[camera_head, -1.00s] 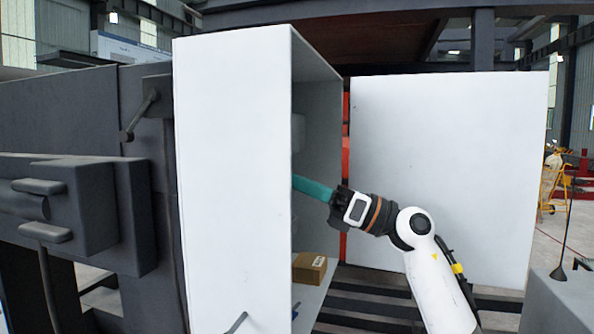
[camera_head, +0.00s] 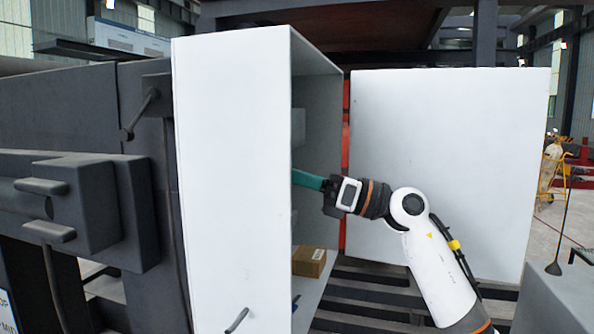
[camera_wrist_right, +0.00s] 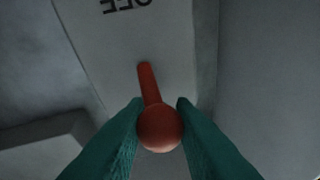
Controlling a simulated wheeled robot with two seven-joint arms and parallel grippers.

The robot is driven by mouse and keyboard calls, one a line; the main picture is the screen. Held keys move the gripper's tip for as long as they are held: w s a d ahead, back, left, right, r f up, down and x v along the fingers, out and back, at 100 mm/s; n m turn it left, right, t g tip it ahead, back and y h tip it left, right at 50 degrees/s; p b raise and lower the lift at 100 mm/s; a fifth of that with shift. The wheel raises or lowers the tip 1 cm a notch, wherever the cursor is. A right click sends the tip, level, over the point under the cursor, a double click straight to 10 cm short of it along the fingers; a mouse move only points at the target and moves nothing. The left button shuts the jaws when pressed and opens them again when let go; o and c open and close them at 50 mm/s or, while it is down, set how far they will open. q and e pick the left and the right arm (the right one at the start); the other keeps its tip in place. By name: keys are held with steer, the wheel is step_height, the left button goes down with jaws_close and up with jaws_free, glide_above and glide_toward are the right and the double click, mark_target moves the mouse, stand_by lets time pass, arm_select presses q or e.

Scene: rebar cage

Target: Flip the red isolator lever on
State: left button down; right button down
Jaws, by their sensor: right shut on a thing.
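The red isolator lever (camera_wrist_right: 150,88) shows in the right wrist view, a red arm with a round knob at its near end. It is mounted on a pale plate (camera_wrist_right: 120,45) with the upside-down letters OFF at the top edge. My right gripper (camera_wrist_right: 160,128) is shut on the lever's knob, with a teal finger on each side. In the head view, my right gripper (camera_head: 307,180) reaches into the white cabinet (camera_head: 235,180); its fingertips and the lever are hidden behind the cabinet's side wall. My left gripper is not in view.
A small cardboard box (camera_head: 309,261) sits on the cabinet floor below my right arm. An open white door panel (camera_head: 450,140) stands behind my arm. Dark machinery (camera_head: 70,200) fills the left side.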

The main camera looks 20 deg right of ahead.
steer(key=shift+r+h, duration=0.25)
steer(key=shift+h, duration=0.15)
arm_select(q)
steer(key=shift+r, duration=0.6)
arm_select(e)
steer(key=shift+f, duration=0.1)
steer(key=c, duration=1.2)
jaws_free()
steer(key=shift+c, duration=0.2)
arm_select(q)
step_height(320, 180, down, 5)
steer(key=b, duration=0.4)
steer(key=shift+b, duration=0.3)
arm_select(e)
steer(key=v, duration=1.2)
